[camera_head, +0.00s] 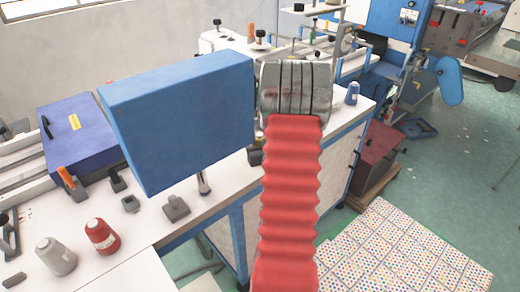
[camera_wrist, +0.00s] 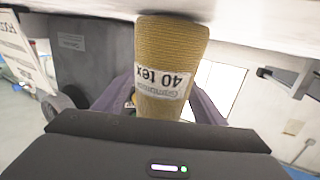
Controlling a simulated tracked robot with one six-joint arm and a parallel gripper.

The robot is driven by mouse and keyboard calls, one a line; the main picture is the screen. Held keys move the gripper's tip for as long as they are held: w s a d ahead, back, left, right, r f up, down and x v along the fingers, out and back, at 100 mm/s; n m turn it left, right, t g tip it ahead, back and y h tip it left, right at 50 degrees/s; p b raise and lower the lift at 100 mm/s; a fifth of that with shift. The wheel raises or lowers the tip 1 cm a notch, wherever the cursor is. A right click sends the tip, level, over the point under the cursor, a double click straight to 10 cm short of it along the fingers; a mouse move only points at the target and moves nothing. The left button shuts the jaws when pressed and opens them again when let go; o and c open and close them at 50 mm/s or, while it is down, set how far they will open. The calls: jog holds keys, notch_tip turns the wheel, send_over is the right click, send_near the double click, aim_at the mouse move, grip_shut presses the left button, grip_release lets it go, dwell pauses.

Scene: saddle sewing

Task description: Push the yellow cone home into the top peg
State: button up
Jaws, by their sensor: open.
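The yellow cone (camera_wrist: 172,50) fills the middle of the wrist view, with a white "40 tex" label that reads upside down. Its wide end is towards the top of the picture, by a pale surface. My gripper (camera_wrist: 162,95) is open, with one dark finger on each side of the cone's lower part. I cannot tell whether the fingers touch it. The cone's lower end is hidden behind the gripper body. I cannot make out the top peg or how the cone sits on it. In the head view the cone and my gripper are hidden.
A red cone (camera_head: 102,236) and a grey cone (camera_head: 56,256) stand on the white table (camera_head: 130,262) at the left. A blue cone (camera_head: 352,93) stands at the far right end. A dark grey block (camera_wrist: 85,55) is left of the yellow cone.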

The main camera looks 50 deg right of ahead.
dwell(0.4)
jog(key=c, duration=1.2)
